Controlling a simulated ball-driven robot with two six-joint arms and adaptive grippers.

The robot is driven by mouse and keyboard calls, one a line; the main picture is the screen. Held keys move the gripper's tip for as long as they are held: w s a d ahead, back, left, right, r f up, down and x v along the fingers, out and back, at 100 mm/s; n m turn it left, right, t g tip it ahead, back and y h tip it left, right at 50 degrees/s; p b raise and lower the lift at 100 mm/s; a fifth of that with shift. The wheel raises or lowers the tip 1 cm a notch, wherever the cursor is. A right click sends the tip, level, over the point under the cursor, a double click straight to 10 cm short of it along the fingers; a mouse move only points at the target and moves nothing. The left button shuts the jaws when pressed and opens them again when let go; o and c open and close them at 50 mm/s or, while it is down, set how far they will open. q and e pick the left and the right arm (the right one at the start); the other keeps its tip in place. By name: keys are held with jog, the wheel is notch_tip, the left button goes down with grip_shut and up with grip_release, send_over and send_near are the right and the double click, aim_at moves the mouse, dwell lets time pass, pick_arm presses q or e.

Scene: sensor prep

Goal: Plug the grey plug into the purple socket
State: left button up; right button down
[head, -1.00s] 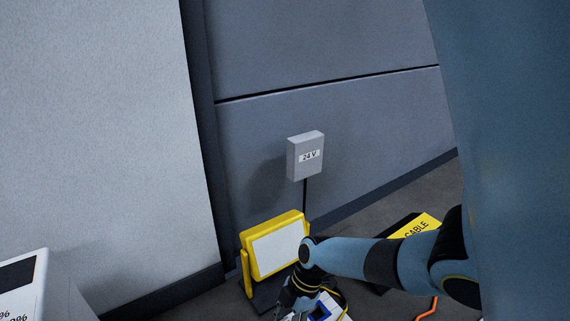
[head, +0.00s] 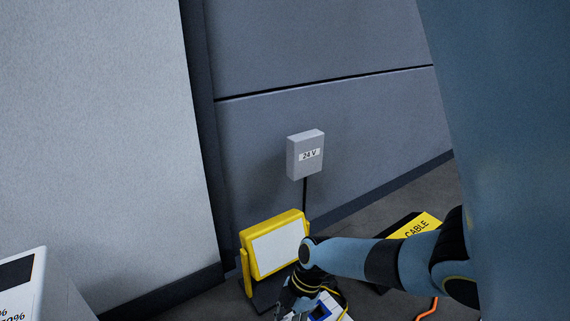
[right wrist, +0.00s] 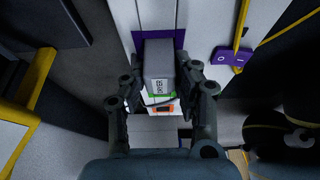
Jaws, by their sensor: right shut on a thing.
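A purple patch (right wrist: 179,39), which looks like the purple socket, shows around the plug's far end on a pale panel. The plug hides most of it, and I cannot tell whether the two touch. In the head view my right gripper (head: 294,304) is low at the bottom edge, by the yellow lamp, and the plug cannot be made out there. My left gripper is not in view.
A yellow-framed lamp (head: 276,249) stands beside my right gripper. A grey 24 V box (head: 305,154) is on the wall behind. A yellow CABLE sign (head: 416,226) lies to the right.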

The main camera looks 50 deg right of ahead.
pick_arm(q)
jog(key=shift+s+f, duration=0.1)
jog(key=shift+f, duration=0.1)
pick_arm(e)
jog(key=shift+f, duration=0.2)
jog(key=c, duration=0.7)
grip_release()
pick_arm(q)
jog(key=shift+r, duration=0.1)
pick_arm(e)
jog(key=shift+r, duration=0.1)
jog(key=shift+w+r+p, duration=0.15)
jog(key=shift+r+p, duration=0.65)
jog(key=shift+r, duration=0.3)
notch_tip(320, 180, up, 4)
jog(key=p, duration=0.3)
jog(key=shift+r+p, duration=0.2)
jog(key=shift+p, duration=0.1)
jog(key=shift+r, duration=0.25)
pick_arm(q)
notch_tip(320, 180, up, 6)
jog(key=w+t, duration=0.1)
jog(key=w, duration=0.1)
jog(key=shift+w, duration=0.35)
pick_arm(e)
jog(key=shift+f, duration=0.1)
